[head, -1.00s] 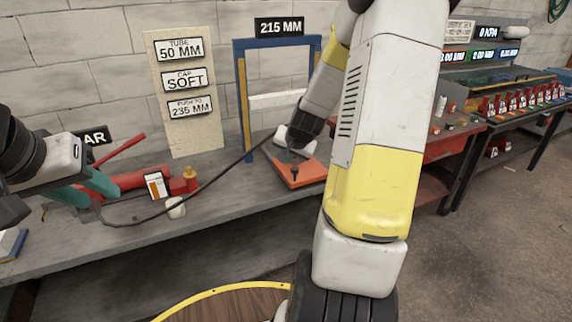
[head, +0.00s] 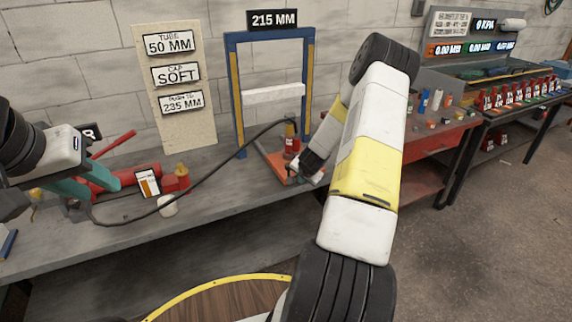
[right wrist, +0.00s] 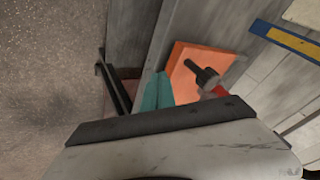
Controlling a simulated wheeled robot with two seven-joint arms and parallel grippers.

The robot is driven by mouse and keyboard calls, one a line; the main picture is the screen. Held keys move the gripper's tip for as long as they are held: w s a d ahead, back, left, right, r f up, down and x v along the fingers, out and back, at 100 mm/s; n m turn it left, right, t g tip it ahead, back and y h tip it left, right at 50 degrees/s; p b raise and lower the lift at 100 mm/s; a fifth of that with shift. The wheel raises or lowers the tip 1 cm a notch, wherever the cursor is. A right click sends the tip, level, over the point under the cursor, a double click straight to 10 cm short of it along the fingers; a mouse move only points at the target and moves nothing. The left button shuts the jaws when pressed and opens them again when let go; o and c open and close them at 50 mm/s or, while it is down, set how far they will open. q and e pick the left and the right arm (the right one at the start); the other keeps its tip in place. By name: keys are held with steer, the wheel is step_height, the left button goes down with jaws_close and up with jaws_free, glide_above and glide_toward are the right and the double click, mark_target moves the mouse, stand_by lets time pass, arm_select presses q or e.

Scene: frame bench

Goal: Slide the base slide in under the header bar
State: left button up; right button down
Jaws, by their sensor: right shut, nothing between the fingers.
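The base slide, an orange plate (head: 273,162), lies at the foot of the blue frame (head: 238,110), partly in front of it. A white bar (head: 273,92), apparently the header bar, spans the frame's posts above. My right gripper (right wrist: 157,94) is shut and empty, beside the plate's near edge in the right wrist view; whether it touches is unclear. The plate (right wrist: 192,60) shows behind it. My left gripper (head: 88,188) has its teal fingers apart near the red pump (head: 120,178).
The hose crosses the bench. A sign board (head: 175,90) stands left of the frame. A red bench (head: 428,145) is to the right.

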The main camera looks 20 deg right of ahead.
steer(key=shift+w+a+r, duration=0.1)
steer(key=shift+w+a, duration=0.35)
steer(key=shift+w, duration=0.4)
steer(key=shift+w+a+r, duration=0.1)
steer(key=shift+w+a, duration=0.35)
steer(key=shift+w, duration=0.35)
steer(key=shift+w, duration=0.15)
